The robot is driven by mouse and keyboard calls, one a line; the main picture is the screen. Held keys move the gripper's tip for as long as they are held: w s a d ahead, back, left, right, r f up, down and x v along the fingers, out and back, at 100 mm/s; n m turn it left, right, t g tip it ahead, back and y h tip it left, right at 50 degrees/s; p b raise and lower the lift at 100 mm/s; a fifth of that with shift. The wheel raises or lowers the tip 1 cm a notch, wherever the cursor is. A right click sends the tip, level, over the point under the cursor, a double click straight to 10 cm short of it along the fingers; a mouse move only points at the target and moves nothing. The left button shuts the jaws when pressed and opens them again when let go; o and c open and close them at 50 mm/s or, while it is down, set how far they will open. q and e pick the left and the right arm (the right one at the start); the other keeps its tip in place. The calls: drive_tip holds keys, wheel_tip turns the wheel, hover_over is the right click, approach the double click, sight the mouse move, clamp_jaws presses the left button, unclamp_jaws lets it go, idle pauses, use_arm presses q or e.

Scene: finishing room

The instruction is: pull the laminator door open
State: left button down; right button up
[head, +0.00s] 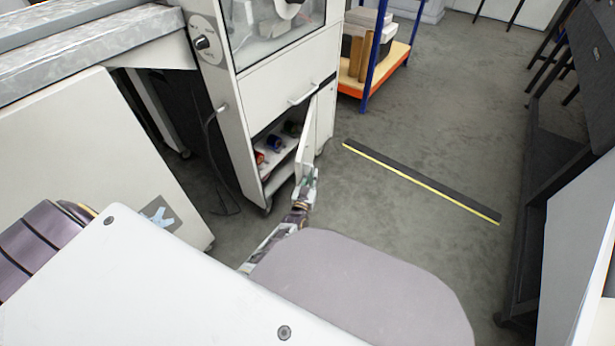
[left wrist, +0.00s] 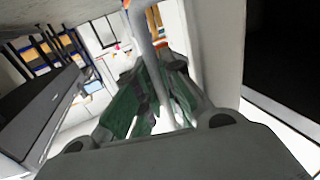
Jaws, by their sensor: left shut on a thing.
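The laminator (head: 265,92) is a tall white cabinet on casters near the middle of the head view. Its lower door (head: 306,138) is swung part way open, showing a shelf with small dark and coloured items. My left gripper (head: 308,183) is at the door's free edge, with its far part small in the head view. In the left wrist view its green-padded fingers (left wrist: 152,100) are shut around a pale rod-like door handle (left wrist: 144,30), beside the white door panel (left wrist: 218,45). My right gripper is not in view.
A black strip with a yellow edge (head: 420,180) lies on the floor to the right. Grey floor around it is clear. A dark bench (head: 550,180) stands at the right.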

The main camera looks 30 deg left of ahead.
use_arm(q)
drive_tip(key=d, duration=0.1)
drive_tip(key=w+d, duration=0.1)
drive_tip(key=d, duration=0.1)
drive_tip(key=shift+w+d+r, duration=0.1)
drive_tip(key=shift+w+r, duration=0.05)
drive_tip(key=shift+w, duration=0.05)
drive_tip(key=shift+r, duration=0.1)
drive_tip(key=c, duration=1.8)
unclamp_jaws()
drive_tip(key=shift+w, duration=0.1)
drive_tip(key=shift+a, duration=0.25)
drive_tip(key=shift+a, duration=0.1)
